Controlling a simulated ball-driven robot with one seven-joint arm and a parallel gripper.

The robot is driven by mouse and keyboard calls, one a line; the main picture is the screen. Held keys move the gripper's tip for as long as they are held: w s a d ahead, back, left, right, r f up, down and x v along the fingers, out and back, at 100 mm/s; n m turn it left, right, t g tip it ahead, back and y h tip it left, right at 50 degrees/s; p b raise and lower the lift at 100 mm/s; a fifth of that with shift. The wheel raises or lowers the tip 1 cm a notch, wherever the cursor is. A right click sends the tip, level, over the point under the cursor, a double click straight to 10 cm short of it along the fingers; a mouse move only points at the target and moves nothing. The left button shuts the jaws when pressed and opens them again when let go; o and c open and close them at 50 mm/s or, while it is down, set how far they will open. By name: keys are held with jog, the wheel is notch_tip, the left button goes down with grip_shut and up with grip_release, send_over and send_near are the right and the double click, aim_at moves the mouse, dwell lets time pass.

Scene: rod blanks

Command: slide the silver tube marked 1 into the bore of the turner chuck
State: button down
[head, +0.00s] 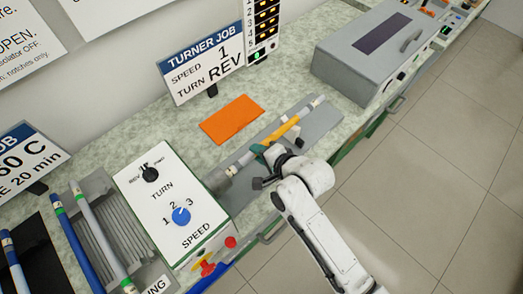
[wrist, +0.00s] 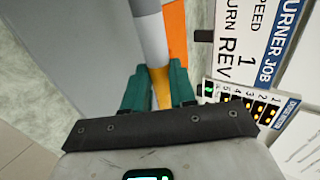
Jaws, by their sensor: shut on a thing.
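My gripper (head: 268,152) is shut on a tube with silver-grey, white and yellow-orange parts (head: 285,129). In the wrist view the tube (wrist: 150,38) passes between the green fingers (wrist: 160,90), with a yellow part between them. The tube slants over a grey plate, its lower left end toward the turner chuck (head: 218,180). The chuck is a dark grey round part at the right side of the white control box. I cannot tell whether the tube's end is inside the bore or only in front of it. The mark on the tube is not readable.
A rack (head: 112,240) with tubes stands left. An orange mat (head: 231,119) lies behind the tube. A grey lidded box (head: 370,55) stands at the right. The job board (head: 203,68) reads speed 1, turn REV.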

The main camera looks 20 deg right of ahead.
jog(key=shift+s+a, duration=0.25)
jog(key=shift+a, duration=0.45)
jog(key=c, duration=0.8)
grip_release()
jog(key=shift+c, duration=0.2)
jog(key=b+v, duration=0.1)
jog(key=v, duration=0.9)
jog(key=shift+s+r, duration=0.25)
jog(key=shift+s, duration=0.05)
jog(key=shift+d, duration=0.1)
